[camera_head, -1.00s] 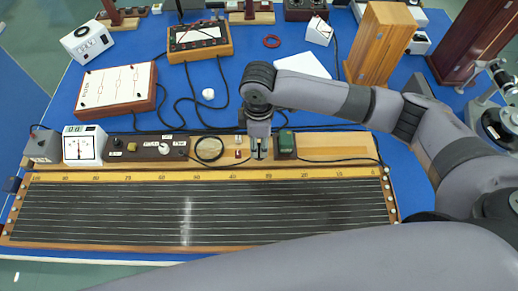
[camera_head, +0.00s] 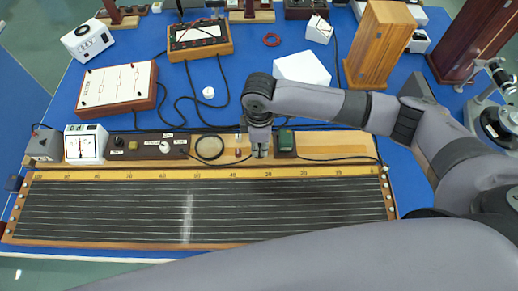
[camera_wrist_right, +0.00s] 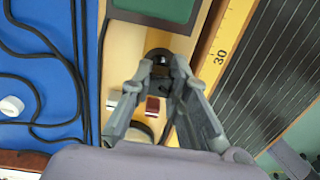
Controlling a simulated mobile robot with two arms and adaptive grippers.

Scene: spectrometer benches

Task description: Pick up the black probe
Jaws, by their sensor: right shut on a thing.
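My right gripper (camera_head: 259,153) is low over the wooden strip behind the long wire board, beside a green-topped block. In the right wrist view, its fingers (camera_wrist_right: 160,68) are close together around a small, dark, round-ended piece, the black probe (camera_wrist_right: 160,55). The fingers hide much of the probe, and its lower end cannot be made out. The probe is not clearly visible in the head view. My left gripper is in neither view.
The wire board (camera_head: 120,205) with its yellow scale lies in front. The green-topped block (camera_head: 285,140) stands close to the right of the gripper. Black cables cross the blue table behind.

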